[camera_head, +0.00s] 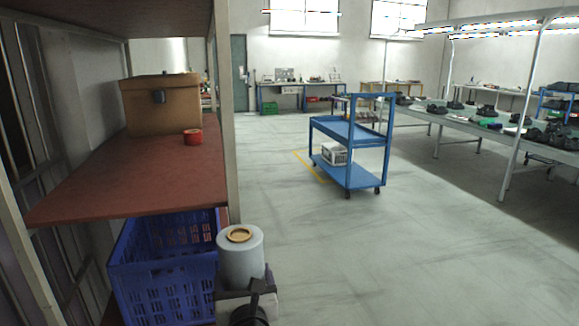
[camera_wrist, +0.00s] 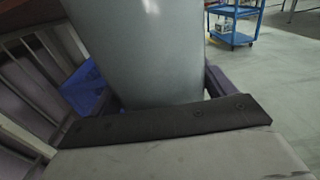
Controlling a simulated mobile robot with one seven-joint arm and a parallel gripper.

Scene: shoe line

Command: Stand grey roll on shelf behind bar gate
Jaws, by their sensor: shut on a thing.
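The grey roll (camera_head: 240,264) is an upright cylinder with a tan ring in its top, in front of the rack's right post in the head view. My gripper (camera_head: 244,284) is shut on the grey roll and holds it upright. In the wrist view the grey roll (camera_wrist: 140,50) fills the space between the fingers of my gripper (camera_wrist: 155,100). A red-brown shelf (camera_head: 90,185) stands to the left, higher than the roll. Metal bars (camera_wrist: 40,65) show at the left of the wrist view; I cannot tell whether they are the bar gate.
The rack post (camera_head: 226,130) rises close by. A blue cart (camera_head: 350,135) stands farther off; the floor between is clear.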

